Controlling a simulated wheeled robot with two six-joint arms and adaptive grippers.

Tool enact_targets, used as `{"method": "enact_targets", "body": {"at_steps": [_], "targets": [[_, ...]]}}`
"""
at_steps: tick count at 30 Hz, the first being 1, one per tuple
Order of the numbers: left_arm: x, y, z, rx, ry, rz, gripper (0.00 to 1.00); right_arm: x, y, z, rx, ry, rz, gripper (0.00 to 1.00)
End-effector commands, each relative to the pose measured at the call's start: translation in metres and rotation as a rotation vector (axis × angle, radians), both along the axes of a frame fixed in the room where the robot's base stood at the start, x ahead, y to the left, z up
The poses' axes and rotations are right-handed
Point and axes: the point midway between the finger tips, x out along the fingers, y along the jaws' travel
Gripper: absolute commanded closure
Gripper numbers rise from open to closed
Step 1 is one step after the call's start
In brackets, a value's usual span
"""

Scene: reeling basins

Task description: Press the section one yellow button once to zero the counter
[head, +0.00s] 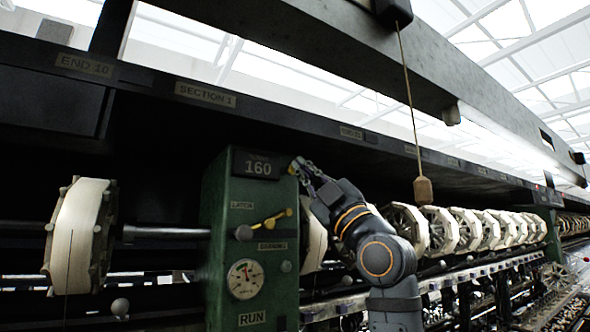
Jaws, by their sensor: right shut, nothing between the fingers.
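The counter (258,165) reads 160 on top of the green section post (222,200), under the SECTION 1 plate (205,95). My right gripper (296,167) is shut and empty at the post's upper right edge, beside the counter. A small yellow patch, perhaps the yellow button (291,170), shows at its fingertips. The fingers partly hide it, and I cannot tell whether they touch it. My left gripper is out of view.
A yellow-ended latch lever (279,217) and a round gauge (245,279) are on the post below. White reels (80,235) stand left and right of it. A cord with a wooden handle (423,190) hangs to the right of my right arm.

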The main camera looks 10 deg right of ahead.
Motion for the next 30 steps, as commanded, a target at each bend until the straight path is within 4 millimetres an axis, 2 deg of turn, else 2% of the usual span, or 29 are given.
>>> {"method": "enact_targets", "body": {"at_steps": [30], "targets": [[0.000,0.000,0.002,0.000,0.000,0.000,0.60,0.010,0.004,0.000,-0.001,0.001,0.000,1.00]]}}
